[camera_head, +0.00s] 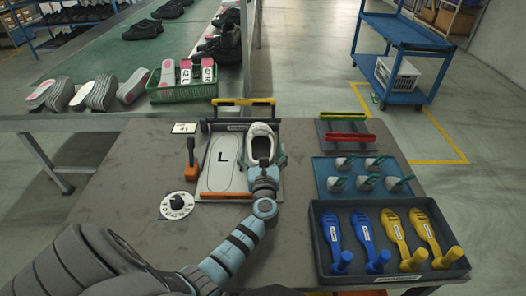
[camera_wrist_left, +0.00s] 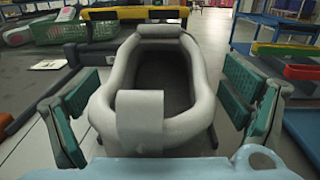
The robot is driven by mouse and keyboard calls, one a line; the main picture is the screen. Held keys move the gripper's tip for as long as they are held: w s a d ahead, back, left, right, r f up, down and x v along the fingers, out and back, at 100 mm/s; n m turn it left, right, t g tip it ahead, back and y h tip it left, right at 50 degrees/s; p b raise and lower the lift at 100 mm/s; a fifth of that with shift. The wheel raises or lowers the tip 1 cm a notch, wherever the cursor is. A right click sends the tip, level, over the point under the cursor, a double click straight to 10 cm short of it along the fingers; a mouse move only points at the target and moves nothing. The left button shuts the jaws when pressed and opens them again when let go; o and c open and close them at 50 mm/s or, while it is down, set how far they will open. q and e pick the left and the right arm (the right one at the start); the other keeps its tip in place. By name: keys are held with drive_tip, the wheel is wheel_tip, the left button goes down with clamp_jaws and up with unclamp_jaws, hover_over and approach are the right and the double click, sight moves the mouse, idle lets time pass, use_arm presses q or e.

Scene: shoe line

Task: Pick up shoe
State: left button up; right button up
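A grey-white shoe (camera_head: 262,140) stands on the fixture board, right of the flat outline marked "L" (camera_head: 226,165). In the left wrist view the shoe's padded collar (camera_wrist_left: 203,95) fills the middle, with its opening facing up and its tongue or tab toward me. My left gripper (camera_head: 264,172) is at the shoe's near end. In the left wrist view my left gripper (camera_wrist_left: 160,108) has its green-padded fingers apart, one on each side of the shoe. Whether the pads touch it is hard to tell. The lower shoe is hidden. My right gripper is not in view.
A yellow-and-black bar (camera_head: 243,102) stands behind the fixture. An orange-based upright tool (camera_head: 191,165) and a round dial (camera_head: 177,205) are to its left. A tray (camera_head: 315,268) of blue and yellow tools is at right. A green basket (camera_head: 180,93) sits on the conveyor.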

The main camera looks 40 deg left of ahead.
use_arm(q)
drive_tip(key=shift+s+r, duration=0.2)
drive_tip(key=shift+s, duration=0.1)
drive_tip(key=c, duration=0.6)
drive_tip(key=shift+w+f, duration=0.1)
drive_tip(key=shift+w, duration=0.05)
drive_tip(key=c, duration=1.1)
